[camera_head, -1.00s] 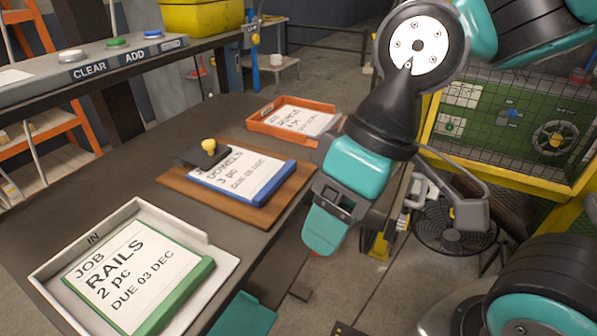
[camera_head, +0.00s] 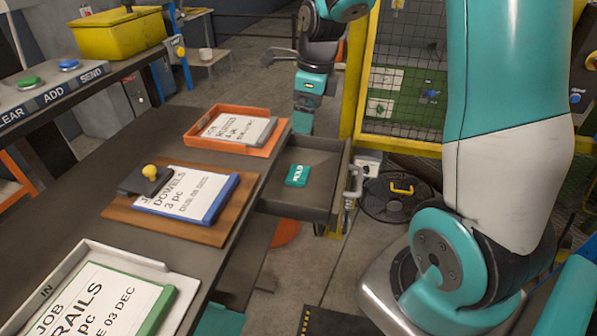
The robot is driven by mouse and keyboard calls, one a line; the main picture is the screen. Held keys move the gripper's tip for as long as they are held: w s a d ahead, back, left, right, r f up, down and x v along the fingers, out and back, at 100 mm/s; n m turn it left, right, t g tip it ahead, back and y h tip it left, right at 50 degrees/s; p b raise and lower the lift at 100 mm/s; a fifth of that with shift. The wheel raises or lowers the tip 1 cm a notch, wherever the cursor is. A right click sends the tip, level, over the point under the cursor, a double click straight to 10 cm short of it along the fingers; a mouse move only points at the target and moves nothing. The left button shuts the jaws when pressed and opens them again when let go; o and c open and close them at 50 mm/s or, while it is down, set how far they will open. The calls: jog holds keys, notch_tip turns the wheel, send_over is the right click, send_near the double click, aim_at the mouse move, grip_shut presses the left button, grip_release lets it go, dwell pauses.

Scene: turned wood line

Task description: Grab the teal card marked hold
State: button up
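The teal card (camera_head: 297,175) with white lettering lies flat in an open grey drawer (camera_head: 325,208) at the right edge of the dark table. The lettering looks like HOLD but is small. My gripper (camera_head: 302,122) hangs at the upper middle, beyond the card in the picture and apart from it. A teal finger points down at the drawer's far side. The fingers overlap from this side, so the gap between them is hidden. Nothing shows held in it.
A yellow-framed mesh panel (camera_head: 400,146) stands right of the drawer.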

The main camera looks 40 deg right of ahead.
jog(key=p, duration=0.1)
send_over(298, 173)
jog(key=f, duration=0.7)
jog(key=s+f, duration=0.1)
jog(key=f, duration=0.3)
jog(key=shift+d+f, duration=0.15)
jog(key=shift+f, duration=0.15)
jog(key=shift+w+f+p, duration=0.25)
jog(key=shift+f+p, duration=0.15)
jog(key=shift+f, duration=0.95)
jog(key=shift+w+f+p, duration=0.2)
jog(key=shift+f+p, duration=0.15)
jog(key=shift+f, duration=0.95)
jog(key=c, duration=0.9)
